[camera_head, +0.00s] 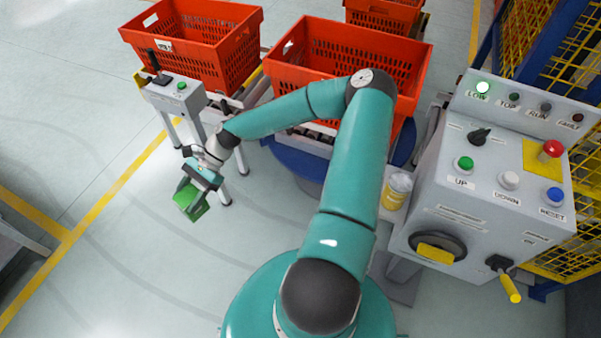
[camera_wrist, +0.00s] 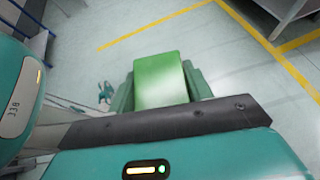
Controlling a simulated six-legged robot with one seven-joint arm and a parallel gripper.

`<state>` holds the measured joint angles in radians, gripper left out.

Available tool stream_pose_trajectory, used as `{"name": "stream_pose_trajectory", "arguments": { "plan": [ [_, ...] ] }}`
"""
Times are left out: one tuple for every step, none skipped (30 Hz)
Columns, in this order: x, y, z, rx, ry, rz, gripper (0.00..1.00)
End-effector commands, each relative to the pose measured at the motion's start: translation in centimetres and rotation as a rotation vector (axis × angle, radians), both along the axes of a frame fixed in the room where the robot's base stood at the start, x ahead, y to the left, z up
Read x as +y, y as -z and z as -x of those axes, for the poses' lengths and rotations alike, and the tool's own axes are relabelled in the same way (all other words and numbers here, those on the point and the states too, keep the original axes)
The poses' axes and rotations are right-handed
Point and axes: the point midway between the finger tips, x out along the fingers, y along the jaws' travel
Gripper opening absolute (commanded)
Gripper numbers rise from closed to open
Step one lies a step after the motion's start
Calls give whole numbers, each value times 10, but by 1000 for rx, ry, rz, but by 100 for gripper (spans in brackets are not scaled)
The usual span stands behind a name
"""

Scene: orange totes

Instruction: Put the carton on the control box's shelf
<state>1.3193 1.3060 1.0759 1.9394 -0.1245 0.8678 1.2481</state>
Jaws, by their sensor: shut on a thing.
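The green carton (camera_head: 189,201) is held at the end of my arm, left of centre in the head view, over open floor. In the wrist view the carton (camera_wrist: 160,78) sits between the two teal fingers. My gripper (camera_head: 196,190) is shut on it. The large grey control box (camera_head: 470,215) stands at the right with its lamps, buttons and a crank. A small shelf (camera_head: 391,216) shows at its left side, partly hidden behind my arm. A yellow and white can (camera_head: 397,190) stands there. The carton is far to the left of this shelf.
Orange totes stand at the back, one at the left (camera_head: 195,45) and one in the middle (camera_head: 340,60) behind my arm. A smaller grey control stand (camera_head: 176,95) is close behind my gripper. Yellow and blue fencing (camera_head: 570,60) is at the right.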

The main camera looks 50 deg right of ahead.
Motion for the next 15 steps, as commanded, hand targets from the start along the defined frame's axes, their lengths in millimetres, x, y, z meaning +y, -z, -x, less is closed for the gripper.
{"name": "stream_pose_trajectory", "arguments": {
  "plan": [
    [-12, 14, 8, 4, -91, 6, 19],
    [-20, 20, 15, 4, -151, 7, 19],
    [-31, 29, 24, 4, -233, 9, 19],
    [-40, 34, 30, 4, -297, 11, 19],
    [-50, 38, 38, 4, -365, 13, 19],
    [-64, 44, 48, 5, -459, 14, 19],
    [-76, 46, 56, 6, -535, 16, 19],
    [-88, 48, 64, 7, -613, 17, 19],
    [-105, 49, 74, 7, -716, 17, 19],
    [-118, 48, 83, 8, -791, 18, 19],
    [-130, 46, 90, 8, -863, 18, 19],
    [-147, 42, 100, 9, -959, 17, 19],
    [-160, 37, 107, 9, -1028, 17, 19],
    [-173, 31, 115, 10, -1095, 17, 19],
    [-191, 22, 124, 11, -1185, 17, 19]
  ]
}}
